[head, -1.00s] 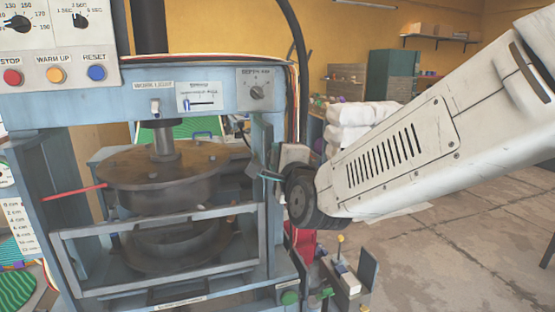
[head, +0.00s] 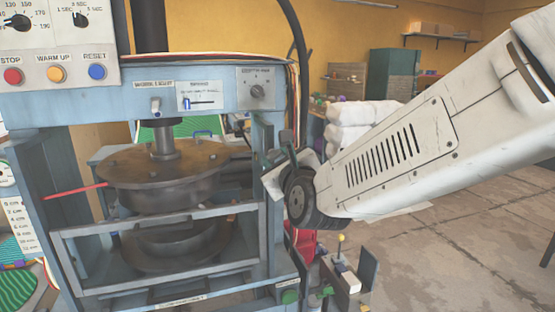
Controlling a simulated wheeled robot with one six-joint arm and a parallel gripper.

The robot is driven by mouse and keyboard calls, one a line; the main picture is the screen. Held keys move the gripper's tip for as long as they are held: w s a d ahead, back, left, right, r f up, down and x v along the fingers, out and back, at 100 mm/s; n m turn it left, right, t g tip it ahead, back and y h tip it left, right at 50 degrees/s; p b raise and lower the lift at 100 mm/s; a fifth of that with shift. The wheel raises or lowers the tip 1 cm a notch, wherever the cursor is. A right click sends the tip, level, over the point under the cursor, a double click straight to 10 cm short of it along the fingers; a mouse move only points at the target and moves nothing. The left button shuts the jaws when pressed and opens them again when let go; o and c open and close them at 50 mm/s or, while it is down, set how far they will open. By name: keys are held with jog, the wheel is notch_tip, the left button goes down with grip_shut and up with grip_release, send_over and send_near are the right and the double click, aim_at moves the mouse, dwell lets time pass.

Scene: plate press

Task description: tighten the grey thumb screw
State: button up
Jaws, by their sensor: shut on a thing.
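My gripper (head: 266,168) is at the right post of the press, reaching in from the right beside the dark round upper plate (head: 165,165). Its jaws are shut at the post, where the grey thumb screw sits between them. The screw itself is hidden by the jaws and my wrist, so its seating cannot be seen. My wrist is tilted, with a pale part of the gripper showing below the dark fingers.
A grey guard frame (head: 160,222) crosses the front of the press below the plate. A red rod (head: 75,191) sticks out at left. A small lever box (head: 346,275) stands low at right. Open floor (head: 470,240) lies to the right.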

jog(key=m, duration=0.5)
jog(key=shift+f, duration=0.15)
jog(key=shift+m, duration=0.4)
jog(key=o, duration=1)
jog(key=shift+v, duration=3.95)
jog(key=shift+a, duration=0.1)
jog(key=shift+c, duration=0.4)
